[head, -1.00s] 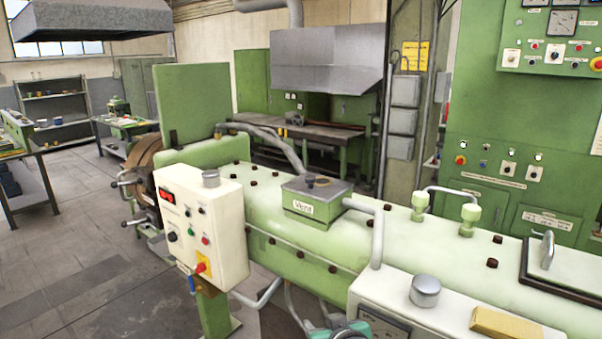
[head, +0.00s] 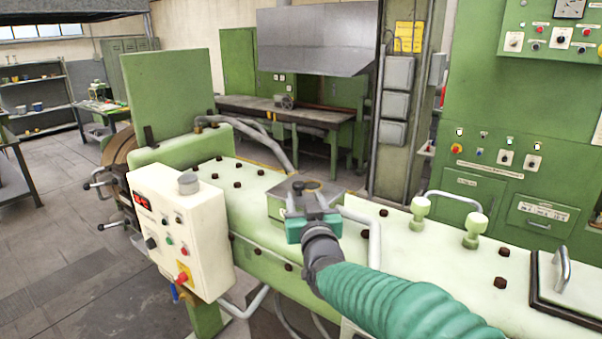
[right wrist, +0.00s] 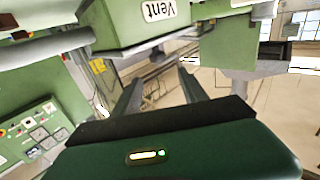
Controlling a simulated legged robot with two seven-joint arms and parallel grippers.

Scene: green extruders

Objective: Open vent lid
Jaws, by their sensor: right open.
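The green vent box (head: 275,207) stands on the pale green extruder barrel in the head view, with its grey lid (head: 343,187) partly hidden behind my right gripper. The lid looks closed. My right gripper (head: 315,191) is open, with its fingers reaching toward the box and overlapping it in the picture. The right wrist view shows the box (right wrist: 115,28) with its "Vent" label above the two spread fingers (right wrist: 160,82), and nothing is between them. Contact with the lid cannot be told. My left gripper is not in view.
A white control box (head: 187,235) with buttons stands left of the vent box. A curved pipe (head: 374,243) runs close to its right side. A handle on two pale knobs (head: 447,208) and a framed hatch (head: 565,285) lie further right.

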